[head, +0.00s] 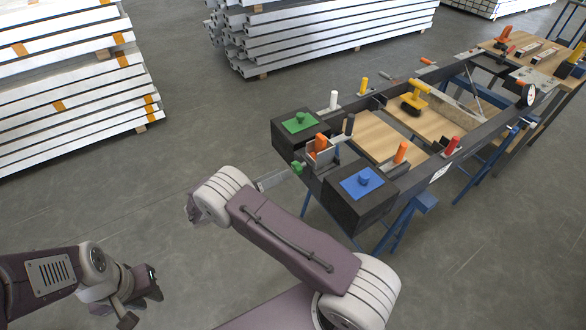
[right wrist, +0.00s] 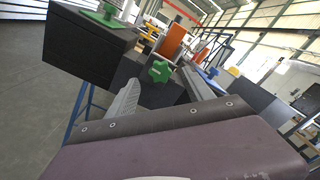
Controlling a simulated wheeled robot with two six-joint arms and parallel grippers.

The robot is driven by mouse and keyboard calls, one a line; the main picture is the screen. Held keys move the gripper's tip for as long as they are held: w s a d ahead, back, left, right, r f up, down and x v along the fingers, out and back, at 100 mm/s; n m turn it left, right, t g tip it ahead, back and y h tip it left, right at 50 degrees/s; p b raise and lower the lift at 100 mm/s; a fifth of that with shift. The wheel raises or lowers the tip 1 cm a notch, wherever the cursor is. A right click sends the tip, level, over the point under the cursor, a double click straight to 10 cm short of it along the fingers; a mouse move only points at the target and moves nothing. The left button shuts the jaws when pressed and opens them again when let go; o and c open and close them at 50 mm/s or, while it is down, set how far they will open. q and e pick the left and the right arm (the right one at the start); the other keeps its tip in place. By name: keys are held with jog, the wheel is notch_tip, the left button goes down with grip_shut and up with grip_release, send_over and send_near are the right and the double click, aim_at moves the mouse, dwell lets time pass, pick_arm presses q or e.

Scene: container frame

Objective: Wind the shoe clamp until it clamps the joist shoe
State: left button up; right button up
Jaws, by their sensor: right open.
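The shoe clamp's green star knob (head: 297,167) is at the near left end of the dark frame, below an orange block (head: 321,142). In the right wrist view the green knob (right wrist: 158,70) faces me between the two grey fingers of my right gripper (right wrist: 160,92). The fingers are open, with space on both sides of the knob. A grey metal bracket (head: 322,158), which looks like the joist shoe, sits by the orange block; its contact with the clamp is hidden. My left gripper (head: 141,300) hangs low at the left, away from the frame; its jaw state is unclear.
Black blocks with a green-handled plate (head: 299,122) and a blue-handled plate (head: 362,182) flank the knob. The long frame (head: 455,150) carries wooden panels, coloured handles and a yellow-handled brush (head: 414,98). Stacked white beams (head: 70,80) stand behind; the floor at left is clear.

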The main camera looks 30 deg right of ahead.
aim_at(294, 169)
jog(key=d, duration=0.5)
jog(key=shift+w+d, duration=0.15)
jog(key=shift+d, duration=0.2)
pick_arm(q)
jog(key=shift+d+r, duration=0.15)
jog(key=shift+r, duration=0.05)
pick_arm(e)
jog(key=shift+d, duration=0.4)
grip_shut()
